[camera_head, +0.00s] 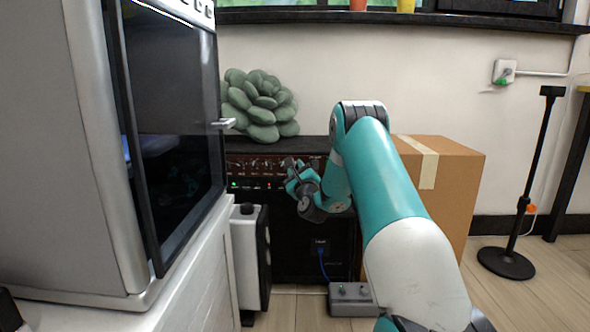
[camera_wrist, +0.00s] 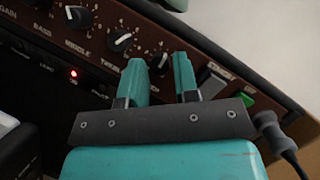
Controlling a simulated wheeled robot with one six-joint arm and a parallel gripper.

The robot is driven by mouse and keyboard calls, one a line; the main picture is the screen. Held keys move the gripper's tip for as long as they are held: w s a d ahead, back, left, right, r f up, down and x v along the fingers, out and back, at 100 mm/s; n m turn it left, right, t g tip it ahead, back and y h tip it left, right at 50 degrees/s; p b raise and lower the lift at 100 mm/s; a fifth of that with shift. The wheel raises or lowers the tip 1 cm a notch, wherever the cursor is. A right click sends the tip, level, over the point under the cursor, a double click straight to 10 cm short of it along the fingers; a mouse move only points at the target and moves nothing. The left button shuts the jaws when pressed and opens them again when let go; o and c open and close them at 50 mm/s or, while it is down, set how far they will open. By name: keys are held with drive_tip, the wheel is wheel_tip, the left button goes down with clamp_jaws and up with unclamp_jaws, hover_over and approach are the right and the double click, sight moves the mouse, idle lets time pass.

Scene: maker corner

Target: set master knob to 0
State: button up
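The amplifier (camera_head: 290,243) is a black box with a brown control panel (camera_head: 250,165). In the wrist view, black knobs with white pointers run along the panel. The last dark knob (camera_wrist: 158,62), apparently the master, sits between my fingertips, partly hidden. Its label is covered and I cannot read its setting. My gripper (camera_head: 295,178) is at the panel in the head view. In the wrist view my gripper (camera_wrist: 162,66) has its two teal fingers apart, on either side of that knob. I cannot tell whether they touch it.
Another knob (camera_wrist: 122,42) is close left of my fingers. A grey switch (camera_wrist: 212,82), a green one (camera_wrist: 246,99) and a plugged cable (camera_wrist: 270,128) lie to the right. A cardboard box (camera_head: 455,185) stands right of the amplifier, a printer-like cabinet (camera_head: 95,150) left, a pedal (camera_head: 350,292) below.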

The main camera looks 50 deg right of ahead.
clamp_jaws()
drive_tip(key=shift+s+n, duration=0.1)
drive_tip(key=shift+n, duration=0.2)
